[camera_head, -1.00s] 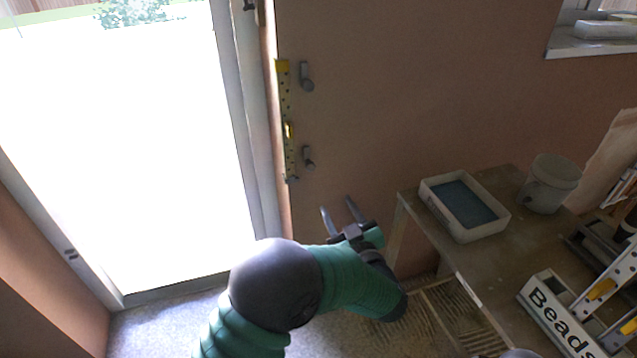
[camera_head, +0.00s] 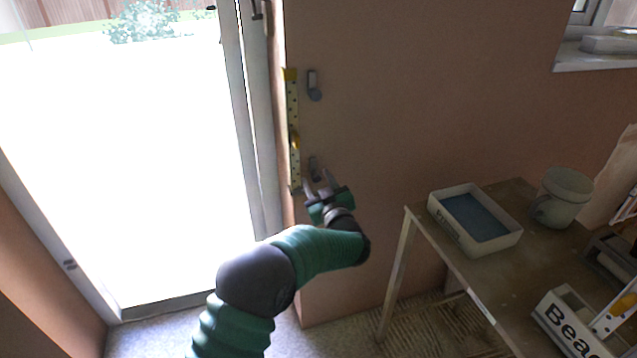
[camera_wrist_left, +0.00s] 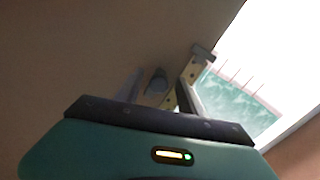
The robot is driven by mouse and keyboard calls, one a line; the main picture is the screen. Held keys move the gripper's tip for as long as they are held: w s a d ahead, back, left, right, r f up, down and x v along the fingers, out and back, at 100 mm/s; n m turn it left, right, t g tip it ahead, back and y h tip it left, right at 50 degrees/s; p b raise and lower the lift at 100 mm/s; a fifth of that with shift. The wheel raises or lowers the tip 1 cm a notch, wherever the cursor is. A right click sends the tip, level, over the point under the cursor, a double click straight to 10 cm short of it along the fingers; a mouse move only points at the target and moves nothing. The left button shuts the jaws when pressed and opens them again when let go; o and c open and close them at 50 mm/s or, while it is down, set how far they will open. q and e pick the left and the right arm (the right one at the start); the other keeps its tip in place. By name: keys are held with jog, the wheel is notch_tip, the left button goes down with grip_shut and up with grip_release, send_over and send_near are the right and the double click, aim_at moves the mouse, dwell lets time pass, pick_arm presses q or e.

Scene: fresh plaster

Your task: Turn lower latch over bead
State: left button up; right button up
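The bead (camera_head: 292,110) is a narrow perforated yellowish strip standing upright along the wall's edge by the door opening. The lower latch (camera_head: 314,163) is a small grey piece on the wall just right of the bead, partly hidden by my left gripper (camera_head: 317,180). The upper latch (camera_head: 313,86) hangs upright beside the bead, not across it. My left gripper is open, its fingers around or just in front of the lower latch; contact cannot be told. In the left wrist view, the dark rounded latch (camera_wrist_left: 156,82) shows between the fingers, with the bead (camera_wrist_left: 191,72) to its right.
A bench (camera_head: 480,277) at the right holds a white tray (camera_head: 512,240) with blue contents, a bucket (camera_head: 566,196) and a box with "Bea" lettering (camera_head: 566,322). The bright door opening (camera_head: 140,180) lies left. The wall between bead and bench is clear.

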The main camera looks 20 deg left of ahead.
pick_arm(q)
jog(key=shift+a, duration=0.15)
jog(key=c, duration=0.5)
jog(key=shift+d, duration=0.3)
grip_shut()
jog(key=shift+a+f, duration=0.1)
